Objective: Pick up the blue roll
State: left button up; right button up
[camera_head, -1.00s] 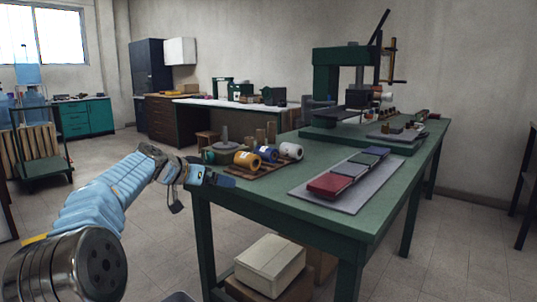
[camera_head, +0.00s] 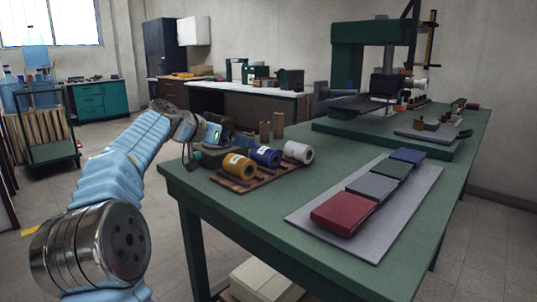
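The blue roll (camera_head: 264,156) lies on a brown wooden rack (camera_head: 262,179) on the green table, between a yellow roll (camera_head: 239,167) and a white roll (camera_head: 298,152). Each roll shows a round open end toward me. My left gripper (camera_head: 240,139) is in the camera head view, just behind and to the left of the blue roll, above the table. It appears apart from the roll. Its fingers are small and dark, so I cannot tell whether they are open. My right gripper is not in view.
Two small wooden posts (camera_head: 278,125) stand behind the rolls. A grey board (camera_head: 407,209) with red, grey, green and blue covers lies to the right. A large green press (camera_head: 362,60) stands at the back of the table (camera_head: 245,220). Bare tabletop lies between rack and board.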

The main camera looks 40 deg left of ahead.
pick_arm(q)
jog(key=p, duration=0.1)
send_near(264, 148)
jog(key=shift+w+d+f, duration=0.1)
jog(key=shift+w, duration=1.15)
jog(key=p+x, duration=0.1)
jog(key=x, duration=0.1)
jog(key=f+p+x, duration=0.1)
jog(key=x, duration=0.2)
jog(key=shift+d, duration=0.1)
jog(key=c, duration=0.8)
jog(key=shift+c, duration=0.2)
jog(key=shift+r, duration=0.1)
